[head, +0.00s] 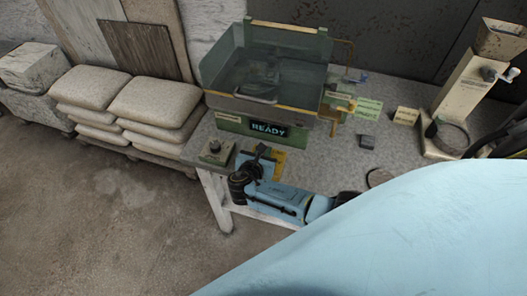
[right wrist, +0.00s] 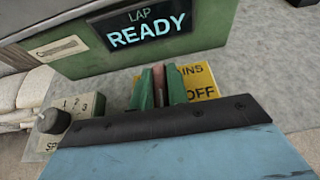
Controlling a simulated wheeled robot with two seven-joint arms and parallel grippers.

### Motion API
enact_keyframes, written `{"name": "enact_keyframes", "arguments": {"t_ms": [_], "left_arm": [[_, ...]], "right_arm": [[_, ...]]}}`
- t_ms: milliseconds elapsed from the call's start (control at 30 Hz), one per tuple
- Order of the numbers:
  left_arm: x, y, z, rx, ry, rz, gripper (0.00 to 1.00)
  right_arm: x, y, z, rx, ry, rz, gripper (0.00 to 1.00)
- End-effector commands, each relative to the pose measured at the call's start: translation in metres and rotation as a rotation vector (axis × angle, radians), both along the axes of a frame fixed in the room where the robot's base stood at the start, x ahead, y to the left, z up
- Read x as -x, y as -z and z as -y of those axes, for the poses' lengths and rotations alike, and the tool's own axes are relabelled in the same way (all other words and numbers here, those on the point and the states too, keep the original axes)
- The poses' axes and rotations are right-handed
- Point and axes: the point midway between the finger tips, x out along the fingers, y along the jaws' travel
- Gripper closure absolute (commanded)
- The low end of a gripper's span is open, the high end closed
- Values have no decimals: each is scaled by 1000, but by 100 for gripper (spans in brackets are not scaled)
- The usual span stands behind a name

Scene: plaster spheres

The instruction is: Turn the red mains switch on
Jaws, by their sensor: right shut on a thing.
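My right gripper (head: 262,154) reaches the front edge of the bench, just below the green machine (head: 230,122). In the right wrist view its two green fingers (right wrist: 160,88) are shut on a narrow reddish-brown piece, the red mains switch (right wrist: 159,79). The switch's base and most of its body are hidden by the fingers. A yellow plate (right wrist: 204,82) with black lettering that ends in "INS" and reads "OFF" lies right behind the fingers. It also shows beside the gripper in the head view (head: 280,160). My left gripper is not in view.
The machine's display (right wrist: 148,28) reads "LAP READY". A speed knob (right wrist: 52,121) marked 1, 2, 3 sits left of the gripper. A small dark block (head: 367,142) and a pale stand (head: 458,100) are farther right on the bench. Stacked sacks (head: 157,100) stand at left.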

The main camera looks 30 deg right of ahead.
Motion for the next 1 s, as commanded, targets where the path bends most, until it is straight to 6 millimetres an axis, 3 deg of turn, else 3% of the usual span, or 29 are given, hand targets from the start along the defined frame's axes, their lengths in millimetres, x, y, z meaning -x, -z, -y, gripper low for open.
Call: {"name": "enact_keyframes", "arguments": {"t_ms": [333, 367, 533, 833, 1000], "left_arm": [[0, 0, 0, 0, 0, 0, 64], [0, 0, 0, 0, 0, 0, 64], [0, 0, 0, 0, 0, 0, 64], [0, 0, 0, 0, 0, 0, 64], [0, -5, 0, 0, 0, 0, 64]], "right_arm": [[-1, -2, 2, 3, 6, 5, 100], [-1, -2, 2, 3, 6, 5, 82], [-1, -1, 1, 2, 5, 4, 62], [1, -1, -1, 0, 4, 1, 62], [12, -9, -15, -1, 1, 1, 62]]}}
